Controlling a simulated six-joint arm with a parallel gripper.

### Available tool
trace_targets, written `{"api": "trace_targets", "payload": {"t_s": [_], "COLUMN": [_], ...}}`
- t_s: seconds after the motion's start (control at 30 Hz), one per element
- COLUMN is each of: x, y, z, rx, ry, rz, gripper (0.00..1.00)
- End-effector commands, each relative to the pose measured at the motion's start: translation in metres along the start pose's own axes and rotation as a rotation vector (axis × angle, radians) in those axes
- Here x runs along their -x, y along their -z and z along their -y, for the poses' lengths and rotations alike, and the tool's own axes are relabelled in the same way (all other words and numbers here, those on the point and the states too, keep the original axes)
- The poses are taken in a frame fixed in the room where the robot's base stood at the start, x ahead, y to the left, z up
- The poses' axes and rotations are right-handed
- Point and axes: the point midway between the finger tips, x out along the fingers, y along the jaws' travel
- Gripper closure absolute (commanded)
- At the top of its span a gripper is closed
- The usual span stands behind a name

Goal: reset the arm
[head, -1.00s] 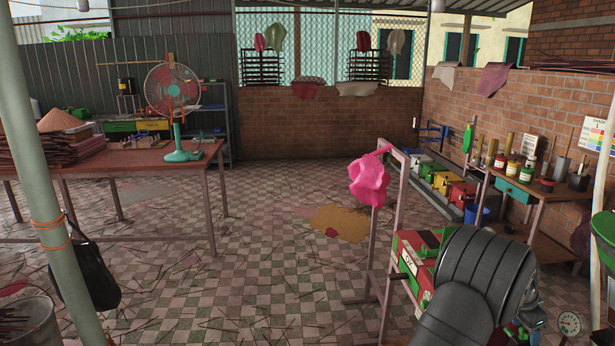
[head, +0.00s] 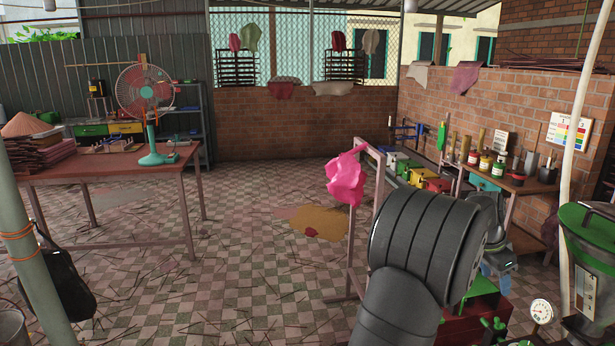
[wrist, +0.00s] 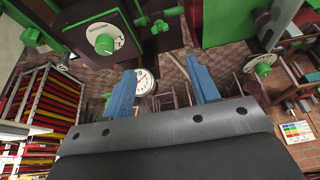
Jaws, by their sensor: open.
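My gripper (wrist: 162,95) shows in the wrist view with its two blue fingers apart and nothing between them. Behind the fingers are green and dark machine parts, and a round white gauge (wrist: 144,82) shows just beside the left finger. In the head view my dark grey arm fills the lower right, in front of a red and green machine (head: 475,310).
A rail with a pink cloth (head: 346,178) stands just left of my arm. A gauge (head: 541,311) and a green-lidded machine (head: 590,240) are at right. A workbench with a fan (head: 146,100) stands at left. The tiled floor between is open, strewn with sticks.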

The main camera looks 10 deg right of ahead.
Motion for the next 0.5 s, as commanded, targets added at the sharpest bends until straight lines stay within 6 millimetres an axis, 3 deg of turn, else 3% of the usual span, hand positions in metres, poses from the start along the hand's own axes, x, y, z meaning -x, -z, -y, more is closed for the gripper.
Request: {"api": "trace_targets", "payload": {"t_s": [0.07,0.1,0.5], "x": [0.018,0.002,-0.08], "y": [0.0,-0.001,-0.001], "z": [0.001,0.0,0.0], "rx": [0.0,0.001,0.0], "ry": [0.003,-0.003,-0.001], "rz": [-0.003,0.004,0.003], "gripper": [0.45,0.45,0.45]}}
